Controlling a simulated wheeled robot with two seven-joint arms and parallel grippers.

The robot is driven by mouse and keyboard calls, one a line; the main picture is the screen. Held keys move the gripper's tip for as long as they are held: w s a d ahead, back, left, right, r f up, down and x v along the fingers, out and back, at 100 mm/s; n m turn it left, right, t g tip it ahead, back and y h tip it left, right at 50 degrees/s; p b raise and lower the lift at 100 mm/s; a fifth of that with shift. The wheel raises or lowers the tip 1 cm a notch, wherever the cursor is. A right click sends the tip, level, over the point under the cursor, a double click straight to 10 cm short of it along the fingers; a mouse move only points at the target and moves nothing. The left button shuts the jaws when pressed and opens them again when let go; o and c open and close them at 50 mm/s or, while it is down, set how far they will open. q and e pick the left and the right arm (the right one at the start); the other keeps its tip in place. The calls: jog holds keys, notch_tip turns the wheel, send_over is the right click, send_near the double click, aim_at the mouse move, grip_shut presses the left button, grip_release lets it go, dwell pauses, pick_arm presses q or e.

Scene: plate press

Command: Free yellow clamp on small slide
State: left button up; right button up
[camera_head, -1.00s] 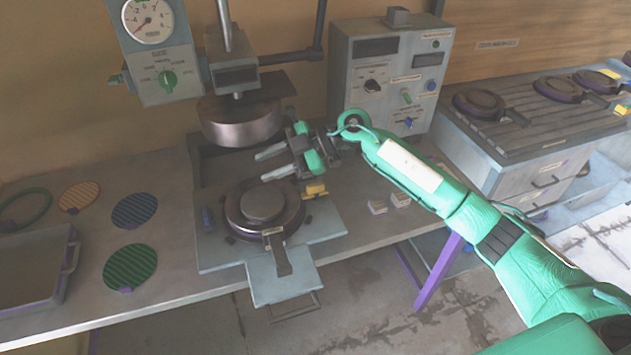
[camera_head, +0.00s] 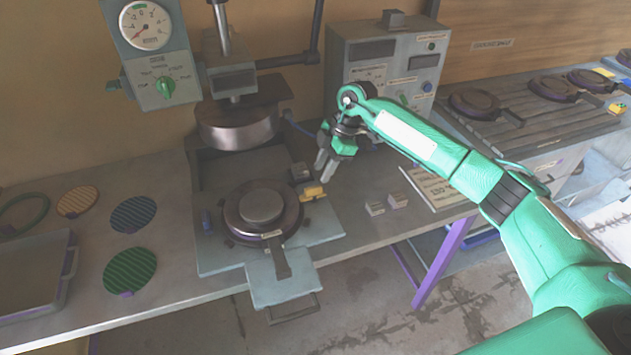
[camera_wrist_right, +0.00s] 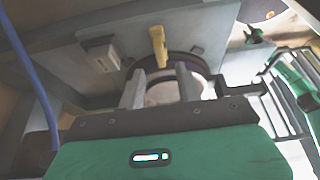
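In the right wrist view the yellow clamp (camera_wrist_right: 157,45) stands beyond my right gripper (camera_wrist_right: 161,88). Its two fingers are apart with nothing held between them. The mould's pale centre shows behind them. Whether the clamp grips the mould's edge is unclear. My left gripper is not in view.
A small grey block (camera_head: 300,172) lies just behind the clamp. The press head (camera_head: 238,122) hangs over the mould. A control box (camera_head: 385,65) stands behind my right arm.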

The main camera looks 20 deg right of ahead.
aim_at(314, 187)
jog(key=p+x, duration=0.1)
jog(key=x, duration=0.5)
jog(key=shift+a, duration=0.1)
jog(key=shift+c, duration=0.4)
grip_shut()
